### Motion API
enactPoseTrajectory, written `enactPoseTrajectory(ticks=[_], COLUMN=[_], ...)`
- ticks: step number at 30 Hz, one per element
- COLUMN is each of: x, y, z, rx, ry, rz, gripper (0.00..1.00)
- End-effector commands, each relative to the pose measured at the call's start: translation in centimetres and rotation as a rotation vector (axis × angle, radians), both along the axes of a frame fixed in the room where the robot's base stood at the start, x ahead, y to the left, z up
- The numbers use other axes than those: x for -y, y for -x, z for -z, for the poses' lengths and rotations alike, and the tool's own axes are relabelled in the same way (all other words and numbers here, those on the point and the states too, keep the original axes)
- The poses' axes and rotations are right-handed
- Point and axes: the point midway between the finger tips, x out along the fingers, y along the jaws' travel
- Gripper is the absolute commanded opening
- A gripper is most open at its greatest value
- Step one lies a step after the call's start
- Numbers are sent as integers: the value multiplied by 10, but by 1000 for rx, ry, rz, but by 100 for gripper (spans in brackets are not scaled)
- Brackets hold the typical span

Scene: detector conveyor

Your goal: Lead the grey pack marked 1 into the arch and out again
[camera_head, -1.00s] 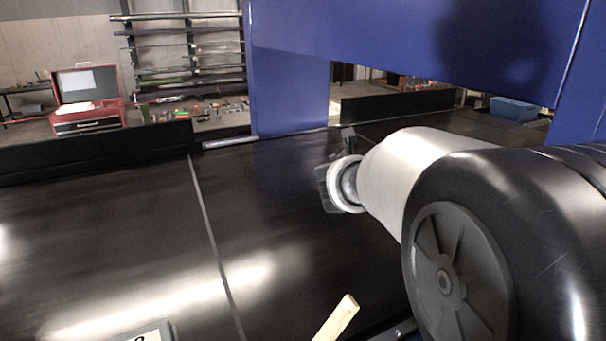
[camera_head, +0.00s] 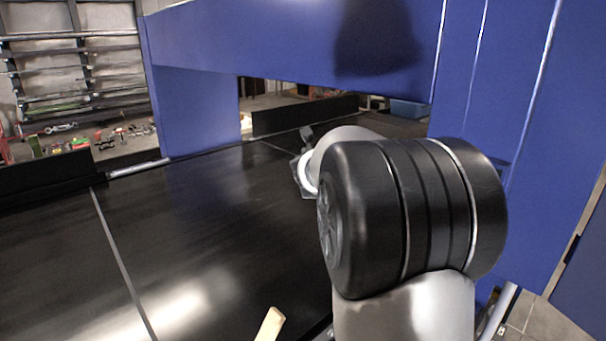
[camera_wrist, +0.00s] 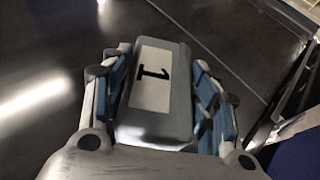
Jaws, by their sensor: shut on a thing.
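The grey pack marked 1 (camera_wrist: 157,90) shows in the wrist view, its white label with a black 1 facing the camera. My gripper (camera_wrist: 160,85) is shut on the pack, with blue-padded fingers on both sides of it. The black conveyor belt lies beneath. In the head view my arm reaches over the belt toward the opening of the blue arch (camera_head: 198,105). The wrist and the pack are mostly hidden behind my arm there.
The arch's top beam (camera_head: 290,40) crosses above my arm, and its near post (camera_head: 500,120) stands close on the right. A low black wall (camera_head: 300,115) edges the far side of the belt. A wooden stick (camera_head: 270,325) shows at the bottom. The belt at left is clear.

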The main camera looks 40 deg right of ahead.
Motion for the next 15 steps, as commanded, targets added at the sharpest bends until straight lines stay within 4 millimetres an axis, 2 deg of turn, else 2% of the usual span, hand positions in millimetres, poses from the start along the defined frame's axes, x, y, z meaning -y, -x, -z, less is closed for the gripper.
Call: enactPoseTrajectory(ticks=[15], x=[73], y=[-6], z=[-3], rx=[2], ry=[3], rz=[3], gripper=[17])
